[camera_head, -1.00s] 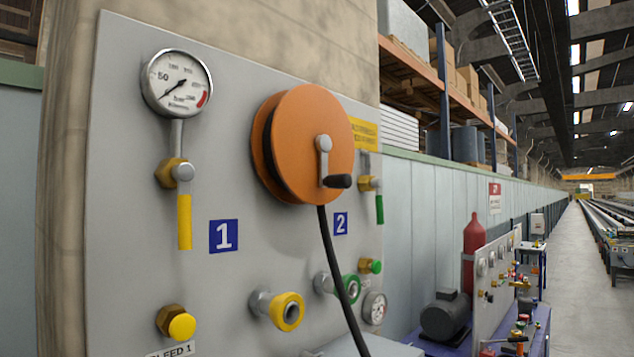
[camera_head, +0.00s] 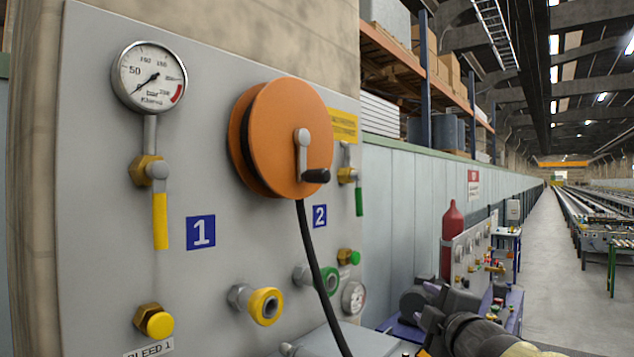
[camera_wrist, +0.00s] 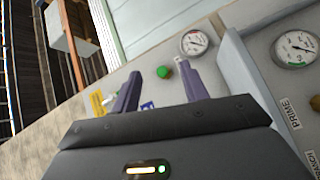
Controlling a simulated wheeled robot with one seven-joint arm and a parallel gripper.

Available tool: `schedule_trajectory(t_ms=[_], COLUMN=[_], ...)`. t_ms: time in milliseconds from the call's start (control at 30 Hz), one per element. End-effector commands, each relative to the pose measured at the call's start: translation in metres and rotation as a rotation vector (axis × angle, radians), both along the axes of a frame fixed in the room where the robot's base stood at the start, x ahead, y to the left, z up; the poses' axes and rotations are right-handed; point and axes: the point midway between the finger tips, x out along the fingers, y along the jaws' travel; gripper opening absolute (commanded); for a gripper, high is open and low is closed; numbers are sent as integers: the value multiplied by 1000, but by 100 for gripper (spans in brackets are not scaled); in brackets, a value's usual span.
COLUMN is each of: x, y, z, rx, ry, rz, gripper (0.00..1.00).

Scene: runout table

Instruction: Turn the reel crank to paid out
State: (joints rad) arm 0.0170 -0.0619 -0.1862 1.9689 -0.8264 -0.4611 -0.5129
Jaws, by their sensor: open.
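The orange hose reel (camera_head: 287,135) is mounted on the grey panel (camera_head: 215,285) in the head view, with a black hose hanging from it. Its crank (camera_head: 303,153) is a grey arm pointing down from the hub, with a black knob (camera_head: 316,176) at its lower end. My gripper shows in the wrist view (camera_wrist: 158,88) with two dark fingers spread apart and nothing between them. It faces the panel near a green knob (camera_wrist: 165,72) and a gauge (camera_wrist: 194,43). The reel cannot be made out in the wrist view. In the head view my arm is at the lower right, apart from the crank.
A pressure gauge (camera_head: 149,76) and yellow lever (camera_head: 160,220) are left of the reel. A green-handled valve (camera_head: 359,200) is right of it. Yellow (camera_head: 265,306) and green (camera_head: 329,281) couplings stick out below. A red cylinder (camera_head: 452,238) stands further back.

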Motion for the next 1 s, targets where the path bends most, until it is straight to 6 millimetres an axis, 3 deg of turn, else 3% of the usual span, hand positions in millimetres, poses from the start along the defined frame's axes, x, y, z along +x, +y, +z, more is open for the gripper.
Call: schedule_trajectory(t_ms=[33,100,200,333,500,600,1000], x=[-4,-16,-45,-93,-136,-146,-146], y=[4,15,34,55,65,66,69], z=[49,104,166,215,232,232,231], rx=[-136,-347,-661,-1070,-1440,-1522,-1530], ry=[-124,-285,-490,-702,-831,-851,-854], rz=[59,143,252,386,518,554,561], gripper=[44,44,44,44,44,44,44])
